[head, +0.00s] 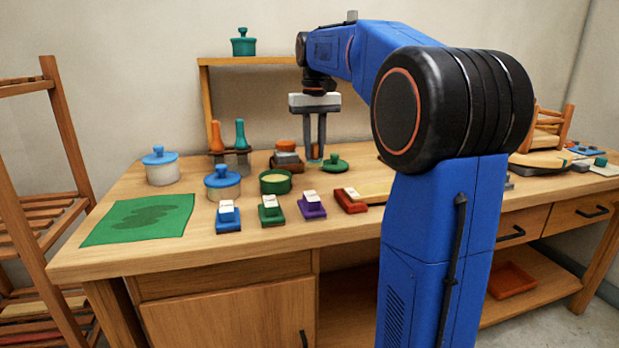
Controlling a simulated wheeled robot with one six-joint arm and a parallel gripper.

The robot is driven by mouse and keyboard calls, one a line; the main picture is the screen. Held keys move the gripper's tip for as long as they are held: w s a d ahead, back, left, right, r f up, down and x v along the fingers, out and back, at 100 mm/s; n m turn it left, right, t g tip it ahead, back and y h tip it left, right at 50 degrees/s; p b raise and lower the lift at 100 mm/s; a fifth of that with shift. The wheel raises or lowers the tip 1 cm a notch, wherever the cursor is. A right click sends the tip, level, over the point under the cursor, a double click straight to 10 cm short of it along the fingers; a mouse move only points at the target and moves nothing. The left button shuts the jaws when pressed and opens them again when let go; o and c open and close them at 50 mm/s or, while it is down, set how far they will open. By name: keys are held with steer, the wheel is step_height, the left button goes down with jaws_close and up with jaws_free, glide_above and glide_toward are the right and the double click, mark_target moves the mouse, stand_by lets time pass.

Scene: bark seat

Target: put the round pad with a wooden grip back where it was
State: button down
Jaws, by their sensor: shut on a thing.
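My gripper (315,158) points straight down over the back middle of the bench. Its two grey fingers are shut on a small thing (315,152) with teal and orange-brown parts. The fingers hide much of it, and I cannot tell whether it is the round pad or whether it touches the bench. Just left of the fingers is a low brown and grey stack with an orange-brown round top (285,145). A green lid with a knob (335,164) lies just right of the fingers.
An open green pot (275,182), a blue-lidded pot (222,182) and a white pot (160,167) stand to the left. Several coloured blocks (270,210) line the front. Orange and teal upright pieces (240,136) stand in a rack. A green mat (140,219) lies at left.

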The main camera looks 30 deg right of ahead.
steer(key=shift+f, duration=3.5)
steer(key=shift+f, duration=0.1)
steer(key=c, duration=1.6)
jaws_free()
step_height(320, 180, up, 12)
steer(key=shift+r, duration=0.15)
steer(key=shift+s, duration=0.15)
